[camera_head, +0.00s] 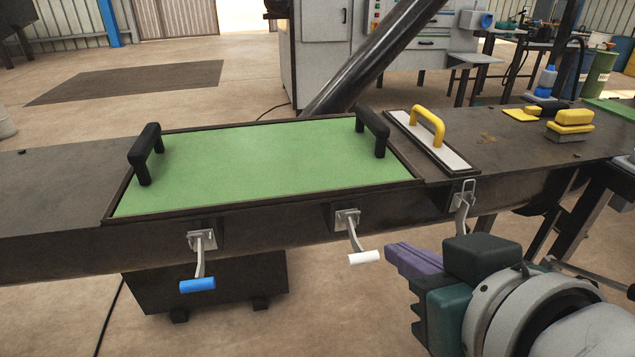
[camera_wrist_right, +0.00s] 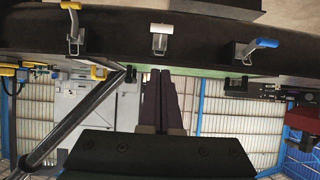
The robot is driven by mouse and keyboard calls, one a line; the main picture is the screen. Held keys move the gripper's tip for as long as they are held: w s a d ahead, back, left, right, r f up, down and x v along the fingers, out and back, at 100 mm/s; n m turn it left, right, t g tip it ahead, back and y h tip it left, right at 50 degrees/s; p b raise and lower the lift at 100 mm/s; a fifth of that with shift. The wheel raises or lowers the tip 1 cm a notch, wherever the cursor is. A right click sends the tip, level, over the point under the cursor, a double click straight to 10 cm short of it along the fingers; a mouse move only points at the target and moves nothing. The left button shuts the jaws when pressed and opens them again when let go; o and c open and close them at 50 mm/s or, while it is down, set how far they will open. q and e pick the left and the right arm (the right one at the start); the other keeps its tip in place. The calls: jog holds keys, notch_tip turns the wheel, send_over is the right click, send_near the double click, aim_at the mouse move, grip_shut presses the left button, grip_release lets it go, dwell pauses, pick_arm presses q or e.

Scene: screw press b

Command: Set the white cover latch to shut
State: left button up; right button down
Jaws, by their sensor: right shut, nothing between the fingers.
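The white latch (camera_head: 364,257) is on the front wall of the trough, below the green cover (camera_head: 260,165). Its lever hangs down and outward from a bracket, with the white grip at its lower end. It also shows in the wrist view (camera_wrist_right: 160,29), near the top centre. My right gripper (camera_head: 392,255) has purple fingers, shut and empty. Its tips show just right of the white grip in the head view. In the wrist view the fingers (camera_wrist_right: 160,72) point toward the white latch, with a visible gap. My left gripper is out of view.
A blue-handled latch (camera_head: 198,285) hangs to the left. A third latch (camera_head: 464,200) is to the right; its yellow grip shows in the wrist view (camera_wrist_right: 70,5). Black handles and a yellow handle (camera_head: 428,122) stand on the covers.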

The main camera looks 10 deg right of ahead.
jog(key=b, duration=0.2)
send_over(373, 257)
jog(key=s+a, duration=0.1)
jog(key=s, duration=0.2)
notch_tip(373, 257, down, 4)
jog(key=shift+w+f+b, duration=0.2)
jog(key=shift+f+b, duration=0.1)
jog(key=shift+f, duration=0.55)
jog(key=shift+w+f+b, duration=0.2)
jog(key=shift+f+b, duration=0.05)
jog(key=shift+f, duration=0.6)
